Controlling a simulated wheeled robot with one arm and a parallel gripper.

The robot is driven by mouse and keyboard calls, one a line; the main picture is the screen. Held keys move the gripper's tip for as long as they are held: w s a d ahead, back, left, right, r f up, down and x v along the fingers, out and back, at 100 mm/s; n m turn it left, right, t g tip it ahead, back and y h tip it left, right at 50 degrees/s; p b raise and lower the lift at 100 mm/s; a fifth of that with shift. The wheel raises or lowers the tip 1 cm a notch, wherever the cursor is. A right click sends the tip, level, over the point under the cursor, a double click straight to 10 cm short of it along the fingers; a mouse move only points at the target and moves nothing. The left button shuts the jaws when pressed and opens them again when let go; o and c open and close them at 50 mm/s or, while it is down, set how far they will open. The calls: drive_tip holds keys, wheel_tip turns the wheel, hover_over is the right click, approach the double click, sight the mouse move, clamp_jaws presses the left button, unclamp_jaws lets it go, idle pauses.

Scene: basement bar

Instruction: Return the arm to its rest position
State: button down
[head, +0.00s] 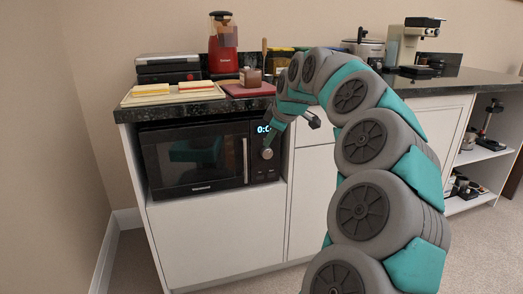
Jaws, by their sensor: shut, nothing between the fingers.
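My arm rises from the bottom right of the head view and arches over to the left. My gripper (268,141) is at its end, pointing down in front of the right side of the black microwave (192,160), near the control panel and knob. The gripper looks shut with nothing held. I cannot tell whether it touches the microwave. The microwave door is closed and its display is lit.
Above the microwave, the dark counter (130,113) holds a board with sandwiches (172,94), a red blender (222,45), a dark red cutting board (246,89) and a coffee machine (412,45). White cabinets (222,235) stand below. Open shelves (482,150) are at right. Carpet is clear at lower left.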

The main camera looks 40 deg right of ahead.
drive_tip(key=s+a+f+g+y, duration=0.15)
drive_tip(key=s+a, duration=0.25)
drive_tip(key=a, duration=0.7)
drive_tip(key=s+a+f+g+y, duration=0.15)
drive_tip(key=s+a, duration=0.25)
drive_tip(key=a, duration=0.7)
drive_tip(key=s+a+f+m+g, duration=0.2)
drive_tip(key=s+f, duration=0.3)
drive_tip(key=s, duration=0.4)
drive_tip(key=s+a+f+m+g+h, duration=0.1)
drive_tip(key=s+a+f, duration=0.4)
drive_tip(key=s, duration=0.5)
drive_tip(key=s+a+f+m+g, duration=0.3)
drive_tip(key=s+f+m, duration=0.1)
drive_tip(key=s+f, duration=0.3)
drive_tip(key=shift+s+a+h, duration=0.3)
drive_tip(key=shift+s+h, duration=0.1)
drive_tip(key=shift+s, duration=0.85)
